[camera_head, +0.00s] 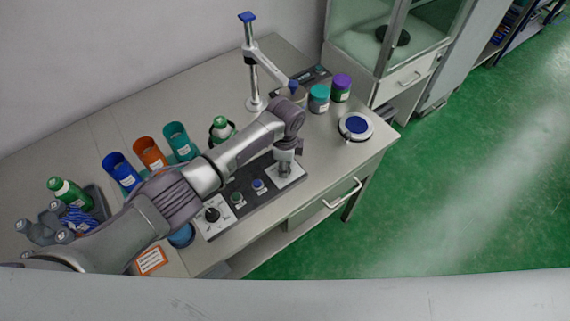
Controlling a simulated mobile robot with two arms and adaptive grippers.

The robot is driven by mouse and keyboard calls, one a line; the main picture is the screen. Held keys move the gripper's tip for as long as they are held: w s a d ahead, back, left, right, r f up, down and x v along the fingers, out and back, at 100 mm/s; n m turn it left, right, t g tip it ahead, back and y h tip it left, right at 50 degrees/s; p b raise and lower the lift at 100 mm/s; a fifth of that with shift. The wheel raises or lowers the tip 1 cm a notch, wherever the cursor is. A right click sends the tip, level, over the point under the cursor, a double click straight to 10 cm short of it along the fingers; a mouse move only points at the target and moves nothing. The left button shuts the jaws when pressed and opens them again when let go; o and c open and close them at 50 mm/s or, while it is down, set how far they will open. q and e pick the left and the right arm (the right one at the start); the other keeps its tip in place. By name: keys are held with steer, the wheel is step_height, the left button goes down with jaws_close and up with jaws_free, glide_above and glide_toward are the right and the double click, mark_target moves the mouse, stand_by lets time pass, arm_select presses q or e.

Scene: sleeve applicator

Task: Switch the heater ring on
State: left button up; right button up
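A dark control panel (248,203) lies along the front of the bench. Its left end has a white plate with a black knob (212,214). A green button (237,198) and a blue button (258,185) sit in the middle. Its right end has another white plate (296,174). My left gripper (286,172) points down over that right plate and hides any control beneath it. I cannot tell its finger opening or whether it touches. A dark ring (211,134) shows beside a green-capped bottle (221,125), partly behind my arm; I cannot tell if it is the heater ring.
Blue (122,168), orange (150,153) and teal (178,139) cups stand behind my arm. A post with a jointed arm (253,80) stands at the back. Teal (319,100) and purple (341,88) jars and a blue-topped round device (356,125) are at right.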

arm_select(q)
steer(key=shift+o, duration=1.2)
step_height(320, 180, up, 12)
steer(key=shift+s+f, duration=0.1)
